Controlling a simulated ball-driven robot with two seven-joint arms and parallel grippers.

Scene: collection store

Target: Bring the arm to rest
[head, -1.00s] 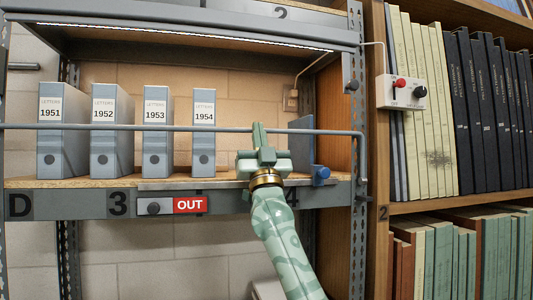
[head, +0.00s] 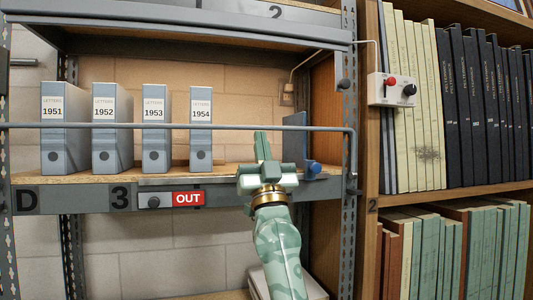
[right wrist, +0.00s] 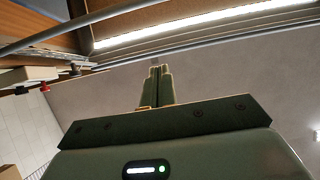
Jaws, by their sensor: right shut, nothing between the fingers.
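My right gripper (head: 262,148) is in front of the shelf in the head view, to the right of the box file marked 1954. Its fingers are together, point upward and hold nothing. Its tips overlap the open part of the shelf just below the grey rail (head: 200,127). In the right wrist view the shut fingers (right wrist: 155,85) show against a plain pale surface, with the lit strip (right wrist: 180,28) above them. My left gripper is in neither view.
Grey box files (head: 64,140) marked 1951 to 1954 stand on the shelf. Its front edge carries a red OUT slide (head: 188,198). A blue knob (head: 313,168) is right of my gripper. A switch box (head: 391,90) hangs on the wooden bookcase (head: 368,150). A pale box (head: 262,281) lies below.

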